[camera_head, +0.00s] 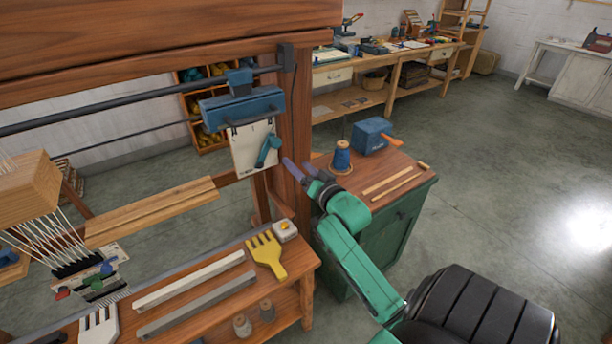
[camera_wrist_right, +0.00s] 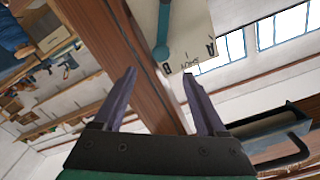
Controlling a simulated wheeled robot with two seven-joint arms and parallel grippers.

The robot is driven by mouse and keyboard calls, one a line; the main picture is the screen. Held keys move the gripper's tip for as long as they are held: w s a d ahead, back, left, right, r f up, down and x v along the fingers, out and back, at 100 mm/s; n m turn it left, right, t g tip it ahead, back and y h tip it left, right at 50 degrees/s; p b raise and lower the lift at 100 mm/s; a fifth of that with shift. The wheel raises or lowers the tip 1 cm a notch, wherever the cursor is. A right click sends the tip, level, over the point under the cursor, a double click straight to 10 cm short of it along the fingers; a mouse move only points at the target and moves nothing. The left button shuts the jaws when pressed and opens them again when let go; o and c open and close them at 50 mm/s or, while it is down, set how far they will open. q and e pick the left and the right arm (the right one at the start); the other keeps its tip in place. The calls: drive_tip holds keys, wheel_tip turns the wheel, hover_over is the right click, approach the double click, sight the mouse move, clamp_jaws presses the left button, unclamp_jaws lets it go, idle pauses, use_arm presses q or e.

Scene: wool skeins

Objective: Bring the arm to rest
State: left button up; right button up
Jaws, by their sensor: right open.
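My right arm is green and reaches up from the lower right in the head view. Its gripper (camera_head: 297,170) is open and empty, just right of a white card with a teal lever (camera_head: 269,150) on the wooden loom frame. In the right wrist view the two purple-grey fingers (camera_wrist_right: 158,100) are spread apart with nothing between them. Beyond them the card (camera_wrist_right: 195,30) and its teal lever (camera_wrist_right: 163,35) show next to a wooden post (camera_wrist_right: 110,50). I cannot tell the exact gap between the fingertips and the lever. My left gripper is not in view.
A green cabinet (camera_head: 385,235) stands close beside my right forearm, with a blue spool (camera_head: 342,157) and a blue box (camera_head: 370,137) on top. A yellow comb (camera_head: 267,255) lies on the loom's bench. Open floor (camera_head: 510,180) lies to the right.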

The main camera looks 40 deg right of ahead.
drive_tip(key=s, duration=0.3)
drive_tip(key=shift+s+a, duration=0.25)
drive_tip(key=shift+s, duration=0.1)
